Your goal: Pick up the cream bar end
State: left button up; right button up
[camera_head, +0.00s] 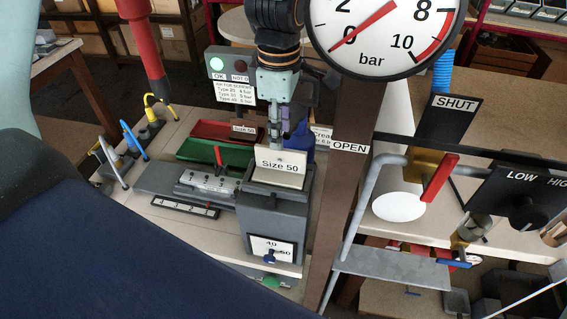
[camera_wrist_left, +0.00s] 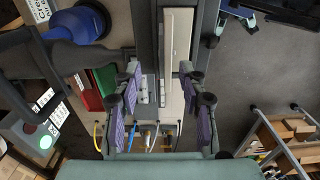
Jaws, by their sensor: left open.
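The cream bar end (camera_head: 294,179) stands in the top of a dark grey machine block (camera_head: 262,222), with a "Size 50" label on its front. In the left wrist view the cream bar end (camera_wrist_left: 178,45) shows as a long pale strip between dark grey walls. My left gripper (camera_head: 279,140) points down just above and behind it in the head view. In the left wrist view its purple-padded fingers (camera_wrist_left: 158,85) are spread and empty, with the strip nearer the right finger. No contact can be seen. My right gripper is not in view.
A red tray (camera_head: 213,131) and a green tray (camera_head: 200,151) lie left of the block, with a grey fixture with a red lever (camera_head: 218,157) in front. A brown post (camera_head: 340,215) and a pressure gauge (camera_head: 385,30) stand close on the right. A blue object (camera_head: 300,140) is behind.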

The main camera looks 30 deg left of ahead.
aim_at(284, 150)
pick_arm(q)
jog(key=f, duration=0.2)
jog(key=s+f, duration=0.1)
jog(key=f, duration=0.1)
jog(key=shift+d+f+p, duration=0.15)
jog(key=shift+f+p, duration=0.05)
jog(key=shift+p, duration=0.1)
jog(key=shift+w+d+f, duration=0.3)
jog(key=shift+w+d, duration=0.05)
jog(key=shift+s+a+r, duration=0.1)
jog(key=shift+s+a, duration=0.2)
jog(key=shift+a, duration=0.15)
jog(key=c, duration=0.4)
jog(key=shift+c, duration=0.6)
jog(key=shift+w+d, duration=0.2)
jog(key=shift+d, duration=0.1)
grip_shut()
jog(key=shift+a, duration=0.1)
